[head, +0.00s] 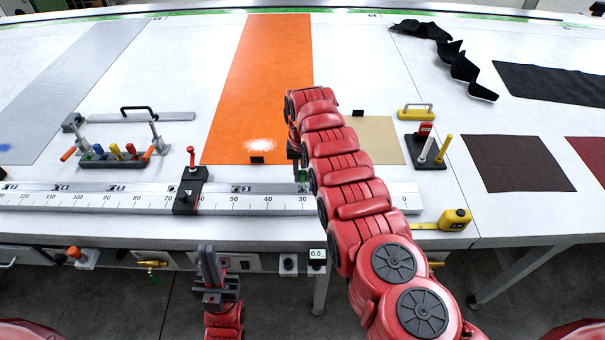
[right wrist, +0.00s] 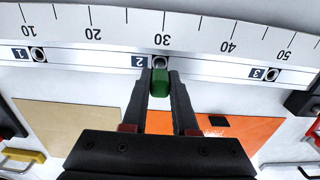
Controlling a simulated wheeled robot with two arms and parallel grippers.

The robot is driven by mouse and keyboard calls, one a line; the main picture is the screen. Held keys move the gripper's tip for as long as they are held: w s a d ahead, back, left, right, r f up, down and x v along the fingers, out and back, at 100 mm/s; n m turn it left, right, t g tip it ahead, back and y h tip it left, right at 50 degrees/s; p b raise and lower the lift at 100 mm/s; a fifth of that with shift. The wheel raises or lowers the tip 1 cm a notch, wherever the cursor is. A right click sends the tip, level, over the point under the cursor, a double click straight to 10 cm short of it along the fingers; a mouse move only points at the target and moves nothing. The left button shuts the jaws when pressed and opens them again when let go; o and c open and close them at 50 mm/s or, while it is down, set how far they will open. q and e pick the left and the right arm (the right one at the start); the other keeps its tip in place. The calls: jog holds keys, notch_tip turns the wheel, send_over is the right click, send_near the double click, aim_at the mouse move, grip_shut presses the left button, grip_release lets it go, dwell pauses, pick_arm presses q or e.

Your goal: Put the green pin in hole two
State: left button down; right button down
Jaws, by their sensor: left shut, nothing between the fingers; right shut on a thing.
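The green pin (right wrist: 160,83) is between the fingertips of my right gripper (right wrist: 160,90), which is shut on it. In the right wrist view the pin is right beside hole two (right wrist: 159,62), at the "2" label on the scale rail; part of the ring shows past the pin. I cannot tell whether its tip is in the hole. In the head view my right arm hides most of this gripper (head: 297,160); a bit of green (head: 303,177) shows at the rail (head: 130,200). My left gripper (head: 213,275) is shut and empty, in front of the table edge.
Hole one (right wrist: 38,54) and hole three (right wrist: 273,75) lie either side along the rail. A black clamp block (head: 187,192) sits on the rail. A rack (head: 110,162) with coloured pins stands at left. A yellow tape measure (head: 454,219) lies right of the rail.

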jog(key=shift+f+b, duration=0.9)
jog(key=shift+f, duration=0.25)
jog(key=c, duration=0.6)
grip_release()
jog(key=shift+r, duration=0.1)
notch_tip(320, 180, up, 11)
jog(key=b, duration=0.3)
jog(key=shift+w, duration=0.1)
notch_tip(320, 180, up, 6)
jog(key=p, duration=0.4)
jog(key=shift+r, duration=0.25)
